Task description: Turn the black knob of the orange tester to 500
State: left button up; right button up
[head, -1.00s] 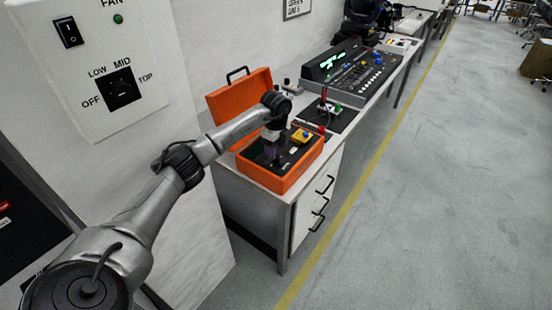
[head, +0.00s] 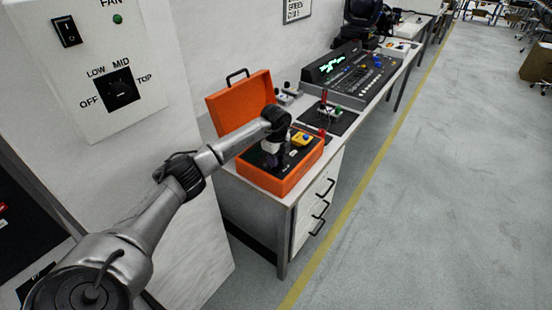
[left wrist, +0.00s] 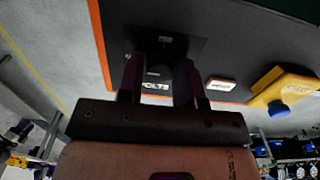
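The orange tester (head: 284,181) is an open case with its lid raised, on the near end of the bench in the head view. My left gripper (head: 268,161) points down at its dark panel. In the left wrist view, the two fingers (left wrist: 158,65) are apart and straddle the dark knob area (left wrist: 163,47), with a white VOLTS label (left wrist: 155,87) showing between them. The black knob is too dark to make out clearly, and I cannot tell whether the fingers touch it. The scale numbers, including 500, are not readable. My right gripper is not in view.
A yellow block with a blue button (left wrist: 278,92) sits on the panel beside the gripper. A fan switch box (head: 95,65) hangs on the left wall. A console (head: 350,75) stands farther along the bench. The floor to the right is clear.

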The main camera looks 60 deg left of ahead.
pick_arm(q)
jog(key=c, duration=0.5)
jog(key=m+p, duration=0.2)
jog(key=p, duration=0.1)
jog(key=shift+r+m, duration=0.25)
jog(key=shift+m, duration=0.05)
jog(key=m+p, duration=0.2)
jog(key=shift+m, duration=0.4)
jog(key=m+p, duration=0.2)
jog(key=m, duration=0.2)
jog(key=shift+f+m, duration=0.1)
jog(key=shift+m, duration=0.2)
jog(key=m+p, duration=0.1)
jog(key=m, duration=0.8)
jog(key=shift+f+m, duration=0.1)
jog(key=shift+m, duration=0.3)
jog(key=m, duration=0.5)
jog(key=shift+m, duration=0.3)
jog(key=m, duration=0.6)
jog(key=shift+f+b, duration=0.1)
jog(key=shift+b, duration=0.2)
jog(key=m, duration=0.3)
jog(key=shift+m+b, duration=0.3)
jog(key=shift+m, duration=0.4)
